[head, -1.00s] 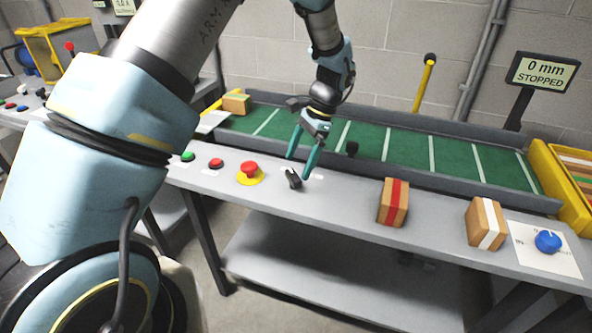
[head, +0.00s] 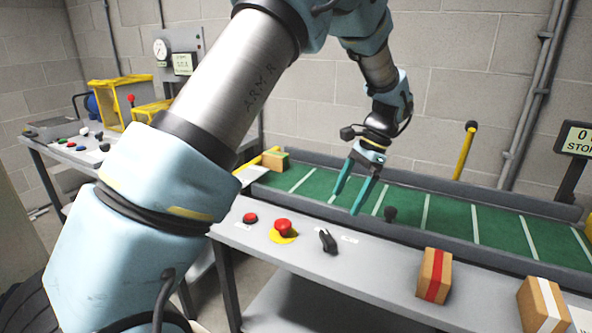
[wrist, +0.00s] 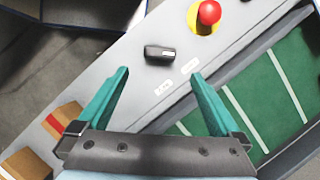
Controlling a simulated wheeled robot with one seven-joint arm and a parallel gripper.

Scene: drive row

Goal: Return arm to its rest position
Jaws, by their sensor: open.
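My gripper (head: 354,188) is open and empty, with two teal fingers spread apart. In the head view it hangs in front of the green conveyor belt (head: 447,215), above the grey bench. In the wrist view the fingers (wrist: 160,95) point over the bench, with a black selector knob (wrist: 160,53) ahead of them. That knob also shows in the head view (head: 327,241), below and left of the gripper. The fingers touch nothing that I can see. My arm reaches up and across the head view.
A red button on yellow (head: 283,228) and a smaller red button (head: 250,218) sit left of the knob. A red-banded box (head: 434,275) and a white-banded box (head: 543,304) stand to the right. A yellow post (head: 465,150) rises behind the belt. Another box (head: 274,161) is at the belt's left end.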

